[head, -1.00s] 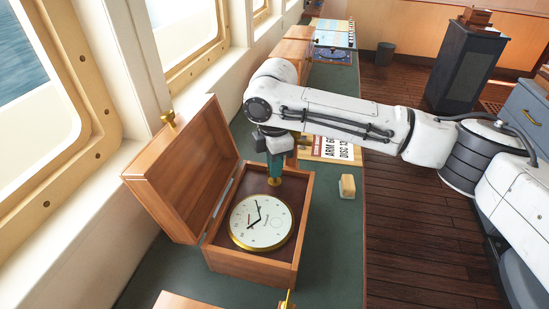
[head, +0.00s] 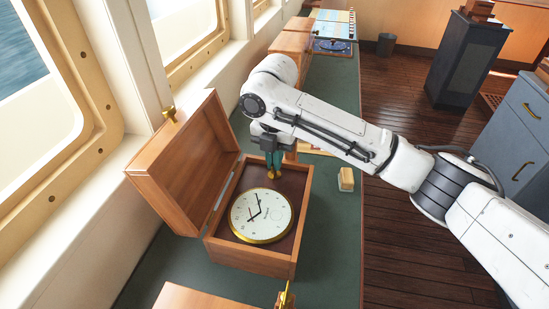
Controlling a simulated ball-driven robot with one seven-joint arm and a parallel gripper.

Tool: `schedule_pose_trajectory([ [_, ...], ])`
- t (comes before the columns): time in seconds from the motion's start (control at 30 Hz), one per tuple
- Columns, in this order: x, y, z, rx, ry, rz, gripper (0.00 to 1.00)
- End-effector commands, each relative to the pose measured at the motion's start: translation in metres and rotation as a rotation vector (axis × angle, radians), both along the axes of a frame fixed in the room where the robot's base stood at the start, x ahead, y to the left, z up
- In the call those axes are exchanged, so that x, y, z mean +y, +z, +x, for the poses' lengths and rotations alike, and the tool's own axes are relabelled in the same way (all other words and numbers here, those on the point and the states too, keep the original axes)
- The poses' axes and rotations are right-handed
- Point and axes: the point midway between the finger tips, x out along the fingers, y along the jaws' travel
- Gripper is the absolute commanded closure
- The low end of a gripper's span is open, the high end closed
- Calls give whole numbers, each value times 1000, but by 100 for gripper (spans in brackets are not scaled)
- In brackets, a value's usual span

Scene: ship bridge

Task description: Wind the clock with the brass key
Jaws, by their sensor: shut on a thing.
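The clock (head: 262,213), a white round dial with a brass rim, lies face up in an open wooden box (head: 250,258). The box lid (head: 183,163) leans open to the left. My gripper (head: 272,165) points down over the far part of the box, behind the dial. Its teal fingers are shut on a small brass piece, which looks like the brass key (head: 272,175). The key is just beyond the dial's far rim. I cannot tell whether its lower end touches anything, and its shape is partly hidden by the fingers.
A small pale block (head: 346,180) sits on the green counter (head: 330,235) right of the box. Another wooden item (head: 188,297) with brass fittings is at the near edge. Windows line the left. Further wooden boxes and charts (head: 330,28) are at the far end.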

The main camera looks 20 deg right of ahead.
Motion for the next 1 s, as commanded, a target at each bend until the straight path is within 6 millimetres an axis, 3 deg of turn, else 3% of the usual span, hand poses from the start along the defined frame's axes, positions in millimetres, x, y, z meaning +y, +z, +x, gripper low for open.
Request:
schedule_pose_trajectory([
  [0.73,0,1,0,-2,85,-1,100],
  [0.77,0,1,0,-2,85,-1,92],
  [1.0,0,0,0,-1,85,-1,69],
])
